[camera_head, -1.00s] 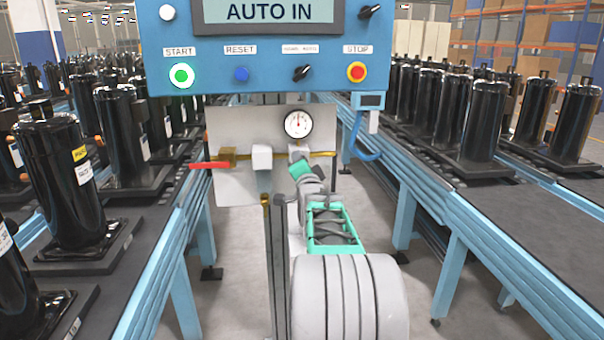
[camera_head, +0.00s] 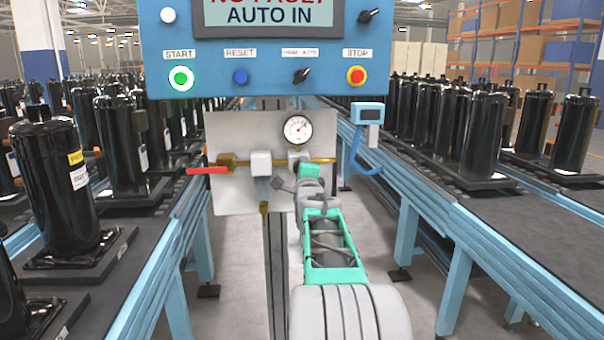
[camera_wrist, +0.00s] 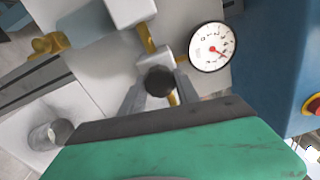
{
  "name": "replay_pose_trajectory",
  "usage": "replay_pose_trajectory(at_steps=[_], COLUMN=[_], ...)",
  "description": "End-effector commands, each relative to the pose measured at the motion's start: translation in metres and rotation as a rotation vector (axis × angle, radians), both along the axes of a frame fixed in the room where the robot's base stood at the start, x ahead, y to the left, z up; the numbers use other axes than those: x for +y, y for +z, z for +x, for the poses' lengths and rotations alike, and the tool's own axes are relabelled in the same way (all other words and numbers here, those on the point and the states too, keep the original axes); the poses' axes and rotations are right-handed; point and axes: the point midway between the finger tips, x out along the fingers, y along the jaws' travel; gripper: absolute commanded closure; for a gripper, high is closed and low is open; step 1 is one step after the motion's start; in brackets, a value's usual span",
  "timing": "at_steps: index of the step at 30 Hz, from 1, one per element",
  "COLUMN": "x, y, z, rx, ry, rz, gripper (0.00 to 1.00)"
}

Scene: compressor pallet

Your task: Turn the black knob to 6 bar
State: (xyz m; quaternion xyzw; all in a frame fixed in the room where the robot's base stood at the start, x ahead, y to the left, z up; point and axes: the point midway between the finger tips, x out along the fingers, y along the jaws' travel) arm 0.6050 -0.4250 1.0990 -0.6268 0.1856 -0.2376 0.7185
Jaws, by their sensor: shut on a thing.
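The black knob (camera_wrist: 159,82) sits on the front of a pale regulator block (camera_wrist: 166,62) in the wrist view. My gripper (camera_wrist: 160,86) has one grey finger on each side of the knob and is shut on it. In the head view my gripper (camera_head: 303,166) covers the knob, so it is hidden there. The round white gauge (camera_head: 298,129) is just above the gripper, its needle pointing to the upper right. It also shows in the wrist view (camera_wrist: 212,46), seen rotated, and its exact reading is too small to tell.
A red-handled valve (camera_head: 208,170) and a white block (camera_head: 261,163) share the panel (camera_head: 232,197). The blue control box (camera_head: 268,58) hangs above. Conveyors with black compressors stand on both sides. A blue-cased device (camera_head: 367,114) with a cable is at right.

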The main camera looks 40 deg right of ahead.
Motion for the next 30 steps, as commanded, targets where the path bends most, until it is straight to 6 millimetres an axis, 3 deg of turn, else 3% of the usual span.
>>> replay_pose_trajectory(at_steps=[14, 15, 22, 30], x=[-0.0001, -0.0001, -0.0001, 0.0012], y=[-0.0003, -0.0003, -0.0002, 0.0001], z=[-0.0001, -0.0001, -0.0001, -0.0019], rx=[-0.007, -0.007, -0.007, -0.007], ry=[0.0, 0.0, -0.001, -0.001], rz=[0.012, 0.011, 0.011, 0.011], gripper=[1.0, 0.59, 0.41, 0.41])
